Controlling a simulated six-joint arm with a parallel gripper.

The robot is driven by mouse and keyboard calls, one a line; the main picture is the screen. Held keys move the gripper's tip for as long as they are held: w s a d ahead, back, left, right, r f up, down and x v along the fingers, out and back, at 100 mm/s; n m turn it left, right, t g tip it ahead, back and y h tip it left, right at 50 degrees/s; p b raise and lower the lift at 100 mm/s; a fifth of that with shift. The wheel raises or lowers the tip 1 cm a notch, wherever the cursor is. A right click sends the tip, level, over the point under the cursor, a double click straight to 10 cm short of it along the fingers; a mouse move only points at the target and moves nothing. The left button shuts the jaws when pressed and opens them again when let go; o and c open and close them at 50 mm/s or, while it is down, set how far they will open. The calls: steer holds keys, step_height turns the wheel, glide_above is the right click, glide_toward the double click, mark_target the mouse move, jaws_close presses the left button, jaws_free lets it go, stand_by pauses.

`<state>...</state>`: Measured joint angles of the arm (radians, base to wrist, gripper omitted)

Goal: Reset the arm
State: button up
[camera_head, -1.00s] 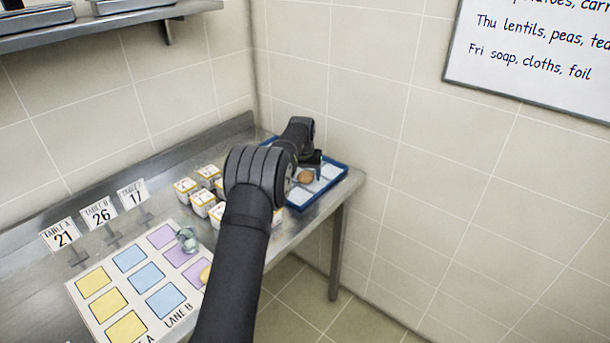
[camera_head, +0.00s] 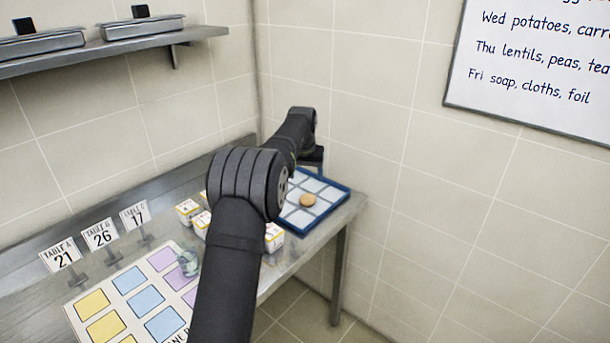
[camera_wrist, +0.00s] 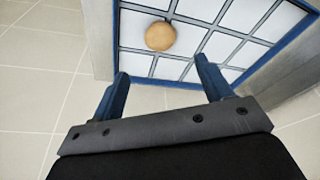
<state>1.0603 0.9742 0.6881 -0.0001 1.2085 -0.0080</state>
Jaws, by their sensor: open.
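My gripper shows in the wrist view (camera_wrist: 162,80) with its two blue fingers apart and nothing between them. In the head view my arm reaches over the table, and its end (camera_head: 312,155) is above the far side of the blue tray, partly hidden by the arm. The blue divided tray (camera_head: 335,205) sits at the table's right end; it also shows in the wrist view (camera_wrist: 215,48). A round tan item (camera_head: 308,200) lies in one tray compartment, apart from the fingers; in the wrist view it is a tan disc (camera_wrist: 160,36).
Several small white-and-yellow boxes (camera_head: 187,211) stand beside my arm, partly hidden. A mat (camera_head: 115,300) with coloured squares holds a glassy item (camera_head: 187,262). Number signs (camera_head: 100,235) stand behind it. A shelf (camera_head: 110,50) is above; a wall lies right of the table.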

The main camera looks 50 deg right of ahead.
mark_target(307, 197)
steer(key=shift+f, duration=0.1)
steer(key=x, duration=1.2)
steer(key=shift+w+d+f, duration=0.1)
step_height(307, 197, up, 3)
steer(key=shift+r, duration=0.65)
